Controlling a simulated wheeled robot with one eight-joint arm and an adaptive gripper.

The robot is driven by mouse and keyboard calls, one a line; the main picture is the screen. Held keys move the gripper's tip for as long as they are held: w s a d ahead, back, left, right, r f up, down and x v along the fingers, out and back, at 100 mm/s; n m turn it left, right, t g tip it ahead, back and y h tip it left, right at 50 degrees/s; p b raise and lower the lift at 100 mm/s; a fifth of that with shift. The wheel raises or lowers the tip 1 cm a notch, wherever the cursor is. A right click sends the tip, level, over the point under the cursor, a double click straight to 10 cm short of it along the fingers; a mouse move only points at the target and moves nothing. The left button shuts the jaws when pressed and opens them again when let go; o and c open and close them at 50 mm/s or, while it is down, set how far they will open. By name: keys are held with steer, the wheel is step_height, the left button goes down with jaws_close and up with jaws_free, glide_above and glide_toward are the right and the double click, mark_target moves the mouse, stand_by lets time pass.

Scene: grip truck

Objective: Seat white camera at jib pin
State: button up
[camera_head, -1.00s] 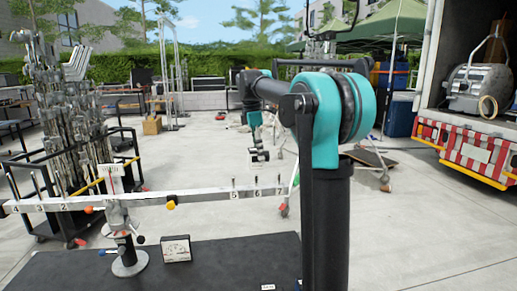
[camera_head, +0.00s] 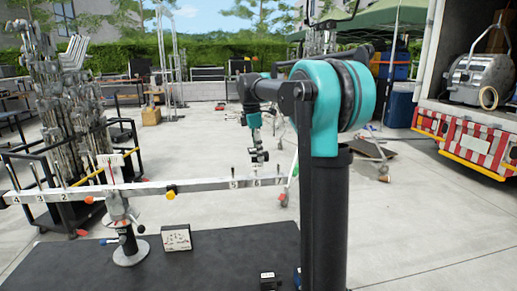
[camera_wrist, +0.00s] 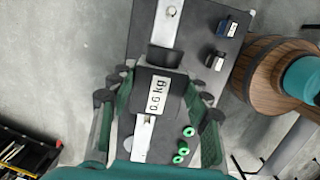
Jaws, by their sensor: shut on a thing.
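My gripper (camera_wrist: 160,92) is shut on a dark block (camera_wrist: 146,82) with a white "0.6 kg" label; its fingers lie on both sides. The head view shows my gripper (camera_head: 257,150) small, just above the right end of the white jib beam (camera_head: 150,188), near marks 5, 6 and 7. Thin upright pins (camera_head: 234,173) stand on the beam there. I cannot tell whether the block touches a pin. The beam shows beyond and below the block in the wrist view (camera_wrist: 167,22). I cannot single out a white camera; the held block looks dark.
A white-faced box (camera_head: 176,240) stands on the black mat beside the beam's stand (camera_head: 128,245). A small dark box (camera_head: 268,280) sits at the mat's front. Green rings (camera_wrist: 183,147) and a wooden drum (camera_wrist: 280,72) show in the wrist view. A loaded cart (camera_head: 75,140) is at left.

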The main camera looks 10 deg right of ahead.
mark_target(254, 150)
steer(key=shift+f, duration=1.7)
steer(key=shift+f, duration=0.1)
steer(key=o, duration=1.1)
steer(key=shift+c, duration=0.2)
steer(key=r, duration=0.4)
steer(key=a+r, duration=0.1)
steer(key=r, duration=0.7)
steer(key=shift+a, duration=0.4)
